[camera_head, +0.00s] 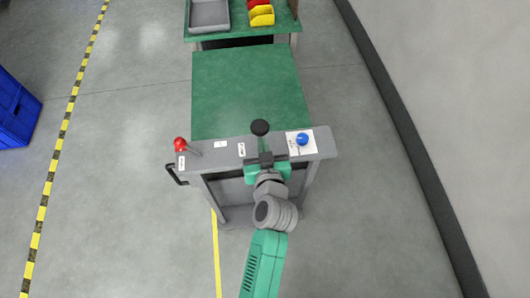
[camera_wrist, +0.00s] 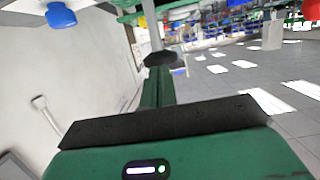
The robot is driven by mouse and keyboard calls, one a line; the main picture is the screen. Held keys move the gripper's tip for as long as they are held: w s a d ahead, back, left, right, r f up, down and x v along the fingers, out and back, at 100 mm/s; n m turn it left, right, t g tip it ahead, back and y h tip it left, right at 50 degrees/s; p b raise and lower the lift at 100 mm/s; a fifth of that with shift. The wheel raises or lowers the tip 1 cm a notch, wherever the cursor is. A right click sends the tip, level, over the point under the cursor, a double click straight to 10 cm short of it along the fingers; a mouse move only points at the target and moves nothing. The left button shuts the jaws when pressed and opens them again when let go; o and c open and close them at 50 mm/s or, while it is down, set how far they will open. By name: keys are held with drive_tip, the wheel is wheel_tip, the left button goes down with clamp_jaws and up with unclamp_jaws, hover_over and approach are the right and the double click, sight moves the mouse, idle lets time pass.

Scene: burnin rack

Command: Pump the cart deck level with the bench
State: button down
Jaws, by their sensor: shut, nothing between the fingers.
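The cart has a green deck (camera_head: 250,95) and a grey front panel (camera_head: 225,150). The green-topped bench (camera_head: 233,32) stands beyond its far edge; the height difference is hard to judge from above. A lever with a black knob (camera_head: 260,127) stands at the middle of the cart's near end. My gripper (camera_head: 262,147) is shut and empty, with its fingers pointing at this lever. In the wrist view, the black knob (camera_wrist: 160,59) and its grey rod (camera_wrist: 151,25) appear right at the fingertips; I cannot tell whether they touch.
A red-knobbed lever (camera_head: 180,144) is at the panel's left, a blue knob (camera_head: 302,139) at its right. A grey tray (camera_head: 209,15) and yellow bin (camera_head: 261,16) are on the bench. Blue crates (camera_head: 15,112) stand far left. Floor beside the cart is clear; a wall is right.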

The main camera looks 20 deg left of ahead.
drive_tip(key=v, duration=0.4)
drive_tip(key=shift+s+d+r, duration=0.2)
drive_tip(key=shift+s+r, duration=0.05)
drive_tip(key=shift+s, duration=0.05)
drive_tip(key=shift+a+r, duration=0.1)
idle(0.6)
